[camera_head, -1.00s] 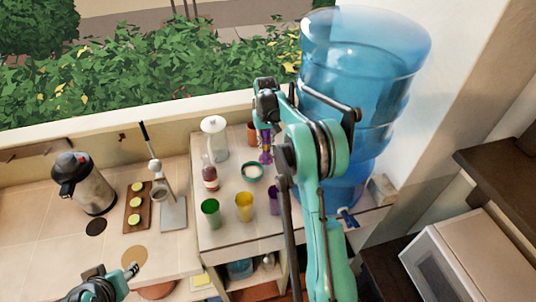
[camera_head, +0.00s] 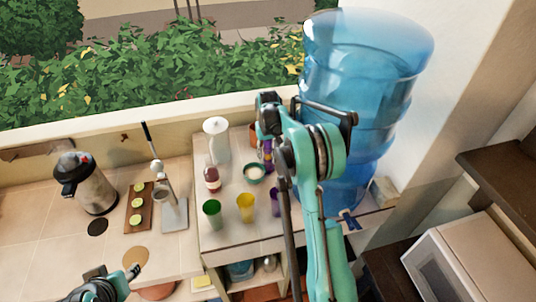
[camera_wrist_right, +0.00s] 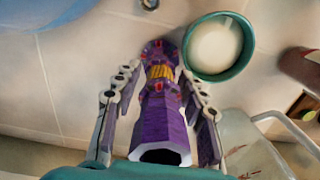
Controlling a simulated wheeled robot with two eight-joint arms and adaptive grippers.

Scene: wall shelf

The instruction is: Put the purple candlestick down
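The purple candlestick (camera_wrist_right: 163,115), with a yellow band and small red marks, lies between the fingers of my right gripper (camera_wrist_right: 160,72) in the right wrist view. Its hollow end faces the camera. A gap shows on its left side and a narrower one on its right, so the fingers look open around it. In the head view the candlestick (camera_head: 268,152) is partly hidden under my right gripper (camera_head: 264,132), over the back of the small white table (camera_head: 232,238). Whether its foot touches the tabletop is unclear. My left gripper (camera_head: 112,280) is at the bottom left, away from it.
A teal-rimmed bowl (camera_head: 254,173) stands close beside the candlestick. Green (camera_head: 212,213), yellow (camera_head: 245,208) and purple (camera_head: 275,203) cups stand in front. A red bottle (camera_head: 212,180) and white-lidded jar (camera_head: 216,142) are left. A large blue water bottle (camera_head: 365,75) stands right.

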